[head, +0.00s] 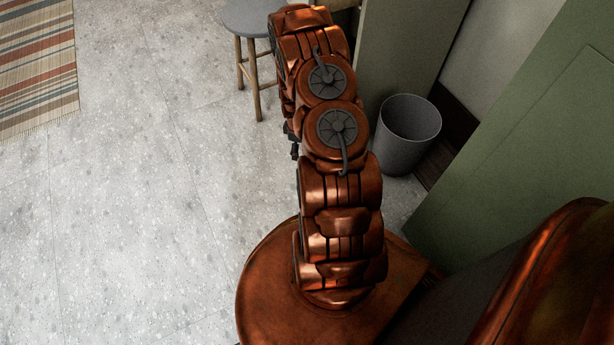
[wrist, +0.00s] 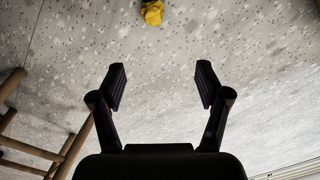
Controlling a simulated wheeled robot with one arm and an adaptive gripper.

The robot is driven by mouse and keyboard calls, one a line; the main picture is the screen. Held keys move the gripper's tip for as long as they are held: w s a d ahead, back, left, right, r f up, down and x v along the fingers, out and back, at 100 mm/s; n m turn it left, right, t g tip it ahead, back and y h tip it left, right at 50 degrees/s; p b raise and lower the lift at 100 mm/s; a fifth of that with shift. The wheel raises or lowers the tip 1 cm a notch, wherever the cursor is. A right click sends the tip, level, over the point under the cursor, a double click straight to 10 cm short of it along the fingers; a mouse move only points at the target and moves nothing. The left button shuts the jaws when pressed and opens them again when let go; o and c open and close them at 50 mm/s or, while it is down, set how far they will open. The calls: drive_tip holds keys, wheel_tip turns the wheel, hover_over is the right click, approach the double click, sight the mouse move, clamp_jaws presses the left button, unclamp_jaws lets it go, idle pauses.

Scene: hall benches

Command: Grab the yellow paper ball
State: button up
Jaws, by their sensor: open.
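The yellow paper ball (wrist: 152,12) lies on the speckled grey floor at the top of the wrist view, a little left of the middle. My gripper (wrist: 160,85) is open and empty in the wrist view, its two dark fingers spread apart. The ball lies beyond the fingertips, apart from them. In the head view the ball does not show, and my copper arm covers the middle of the picture. Only a small dark part of the gripper shows there, at the arm's left side.
A grey round stool (head: 252,17) with wooden legs stands at the top; wooden legs (wrist: 75,145) also show at the left of the wrist view. A grey bin (head: 407,133) stands right of my arm by green panels (head: 530,150). A striped rug (head: 38,65) lies top left. Open floor is left.

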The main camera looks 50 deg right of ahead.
drive_tip(key=shift+n, duration=0.3)
drive_tip(key=f, duration=0.2)
drive_tip(key=s+f+b, duration=0.1)
drive_tip(key=f, duration=0.2)
drive_tip(key=d+f+b, duration=0.1)
drive_tip(key=f, duration=0.2)
drive_tip(key=shift+s+f, duration=0.15)
drive_tip(key=shift+s, duration=0.15)
drive_tip(key=shift+d+f+b, duration=0.15)
drive_tip(key=shift+f+b, duration=0.35)
drive_tip(key=shift+f, duration=0.85)
drive_tip(key=f+b, duration=0.1)
drive_tip(key=f, duration=0.1)
drive_tip(key=d+f+b, duration=0.1)
drive_tip(key=f+b, duration=0.1)
drive_tip(key=shift+a+f+b, duration=0.1)
drive_tip(key=shift+f+b, duration=0.35)
drive_tip(key=shift+f, duration=0.05)
drive_tip(key=shift+c, duration=0.5)
drive_tip(key=c, duration=0.7)
